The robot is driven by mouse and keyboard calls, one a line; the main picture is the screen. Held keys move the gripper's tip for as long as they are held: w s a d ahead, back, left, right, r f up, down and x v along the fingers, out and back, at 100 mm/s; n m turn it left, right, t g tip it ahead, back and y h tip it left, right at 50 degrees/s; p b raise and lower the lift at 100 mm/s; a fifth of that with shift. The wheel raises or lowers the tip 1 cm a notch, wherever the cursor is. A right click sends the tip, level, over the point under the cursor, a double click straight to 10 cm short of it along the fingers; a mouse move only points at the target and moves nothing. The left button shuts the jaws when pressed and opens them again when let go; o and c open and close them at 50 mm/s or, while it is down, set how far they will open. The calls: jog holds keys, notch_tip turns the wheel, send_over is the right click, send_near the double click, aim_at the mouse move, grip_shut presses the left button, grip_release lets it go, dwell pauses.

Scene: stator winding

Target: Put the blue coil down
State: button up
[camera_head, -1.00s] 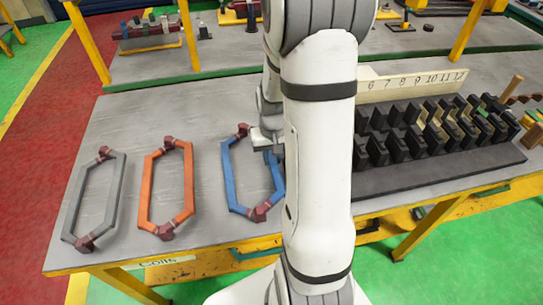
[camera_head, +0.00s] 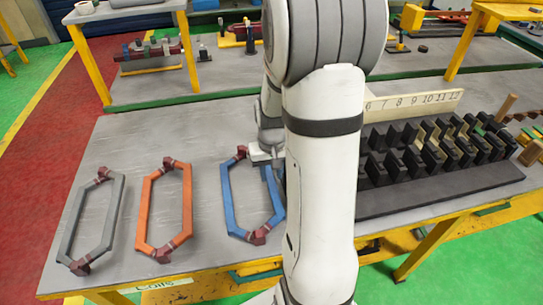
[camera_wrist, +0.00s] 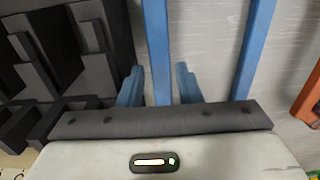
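The blue coil (camera_head: 228,205), a long six-sided loop with dark red ends, lies flat on the grey table, to the right of the orange coil. My gripper (camera_head: 266,160) is at its far right side, partly hidden by my arm. In the wrist view, one blue side bar of the coil (camera_wrist: 158,40) runs between the two blue-grey fingers (camera_wrist: 160,82). The fingers stand apart, with a small gap visible beside the bar, so the gripper looks open around it. The coil's other bar (camera_wrist: 254,50) is to the right of the fingers.
An orange coil (camera_head: 146,210) and a grey coil (camera_head: 69,226) lie to the left. The black stator block (camera_head: 430,189) with rows of slots is on the right, behind my arm in part, with a numbered board (camera_head: 420,102) behind it. Bare table lies behind the coils.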

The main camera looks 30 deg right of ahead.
notch_tip(320, 180, up, 9)
jog(key=s+a+r+n+t, duration=0.1)
jog(key=s+a+r, duration=0.2)
jog(key=s+a, duration=0.3)
jog(key=s+a+r+n+t, duration=0.2)
jog(key=s+a+r, duration=0.1)
jog(key=s+a, duration=0.3)
jog(key=shift+s+r, duration=0.25)
jog(key=shift+r, duration=0.1)
